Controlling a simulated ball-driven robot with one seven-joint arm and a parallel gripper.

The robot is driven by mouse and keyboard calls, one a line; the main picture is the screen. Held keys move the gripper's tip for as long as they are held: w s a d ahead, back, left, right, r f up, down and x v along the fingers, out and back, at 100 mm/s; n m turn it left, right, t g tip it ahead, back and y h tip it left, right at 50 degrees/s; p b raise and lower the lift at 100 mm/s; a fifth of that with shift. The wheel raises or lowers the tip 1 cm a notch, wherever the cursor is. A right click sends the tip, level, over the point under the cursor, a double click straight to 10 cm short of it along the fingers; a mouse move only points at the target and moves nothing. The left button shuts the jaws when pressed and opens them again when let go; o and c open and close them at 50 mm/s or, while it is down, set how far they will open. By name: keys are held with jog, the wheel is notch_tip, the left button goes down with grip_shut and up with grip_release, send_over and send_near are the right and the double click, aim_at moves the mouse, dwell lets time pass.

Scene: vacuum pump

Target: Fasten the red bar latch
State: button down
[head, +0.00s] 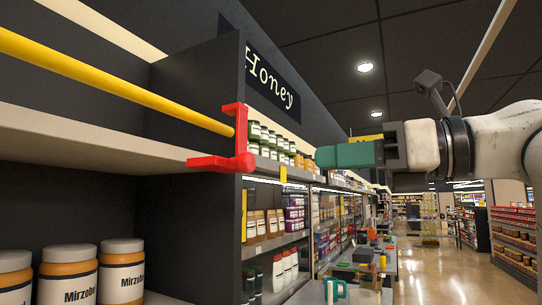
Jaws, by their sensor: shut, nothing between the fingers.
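The red bar latch (241,140) is at the front edge of the dark shelf upright, left of the picture's middle. It has an upright part and a lower arm that sticks out to the left. A yellow bar (120,85) runs from the upper left across the shelf front, and its right end meets the latch. I cannot tell whether the latch grips the bar end. My gripper (318,157) points left with its green fingers shut and empty. It is right of the latch, with a visible gap between them.
Jars labelled "Mirzobe" (121,272) stand on the lower shelf at left, under an empty white shelf board (85,130). A "Honey" sign (270,78) hangs behind the latch. Stocked shelves (275,225) run back below my gripper. Open aisle floor (430,270) lies at right.

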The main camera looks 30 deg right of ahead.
aim_at(252, 164)
jog(key=p+x, duration=0.3)
jog(key=x, duration=0.6)
jog(key=shift+w+a, duration=0.15)
jog(key=shift+w, duration=0.1)
